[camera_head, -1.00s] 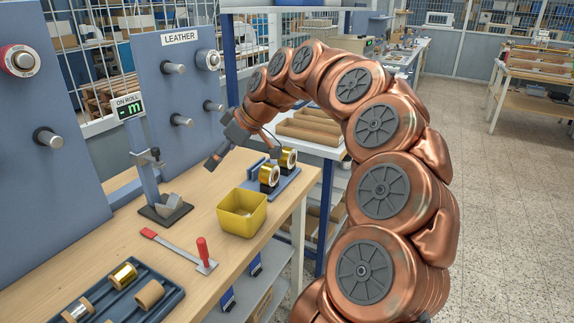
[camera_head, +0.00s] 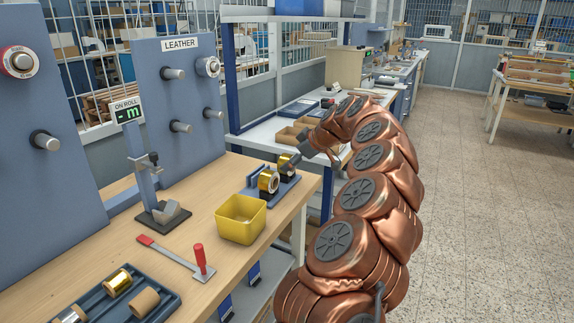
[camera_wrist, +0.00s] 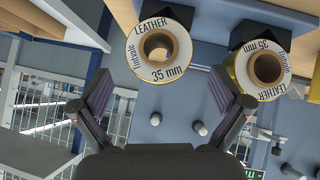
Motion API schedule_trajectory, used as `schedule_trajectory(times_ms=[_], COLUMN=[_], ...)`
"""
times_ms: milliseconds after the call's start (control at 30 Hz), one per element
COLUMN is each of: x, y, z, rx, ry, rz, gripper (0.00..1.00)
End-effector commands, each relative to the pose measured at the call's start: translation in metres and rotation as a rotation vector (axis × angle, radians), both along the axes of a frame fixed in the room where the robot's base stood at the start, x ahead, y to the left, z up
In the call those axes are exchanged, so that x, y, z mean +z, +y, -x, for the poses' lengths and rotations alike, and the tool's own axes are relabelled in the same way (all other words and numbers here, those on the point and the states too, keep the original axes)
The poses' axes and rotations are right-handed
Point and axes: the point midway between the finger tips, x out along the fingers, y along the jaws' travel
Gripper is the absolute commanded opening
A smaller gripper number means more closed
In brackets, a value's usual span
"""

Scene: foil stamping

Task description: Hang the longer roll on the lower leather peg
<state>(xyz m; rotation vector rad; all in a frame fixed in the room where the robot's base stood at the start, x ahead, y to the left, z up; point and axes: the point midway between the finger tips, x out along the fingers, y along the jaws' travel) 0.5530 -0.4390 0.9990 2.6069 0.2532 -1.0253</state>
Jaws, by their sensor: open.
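Two gold rolls stand on a small blue stand at the bench's right end: the nearer roll (camera_head: 268,181) and the farther roll (camera_head: 286,166). The wrist view shows their faces, both marked LEATHER 35 mm: a left roll (camera_wrist: 160,52) and a right roll (camera_wrist: 262,72). I cannot tell which is longer. My gripper (camera_head: 297,160) is just right of the farther roll. In the wrist view my gripper (camera_wrist: 163,92) is open and empty, with the left roll ahead between its fingers.
A yellow bin (camera_head: 241,219) stands in front of the rolls. A red-handled tool (camera_head: 198,260), a grey cradle under the ON ROLL display (camera_head: 127,111) and a dark tray (camera_head: 92,303) with rolls occupy the bench.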

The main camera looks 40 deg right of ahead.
Motion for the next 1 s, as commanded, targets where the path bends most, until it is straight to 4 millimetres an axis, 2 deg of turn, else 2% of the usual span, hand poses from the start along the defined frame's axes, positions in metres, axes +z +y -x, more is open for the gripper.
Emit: schedule_trajectory(times_ms=[300,600,1000], x=[-0.029,-0.033,-0.033], y=[0.001,0.001,0.001], z=[-0.027,-0.031,-0.031], rx=[0.001,0.000,0.000], ry=[0.004,0.000,0.001], rz=[-0.001,0.000,0.000], gripper=[1.00,1.00,0.59])
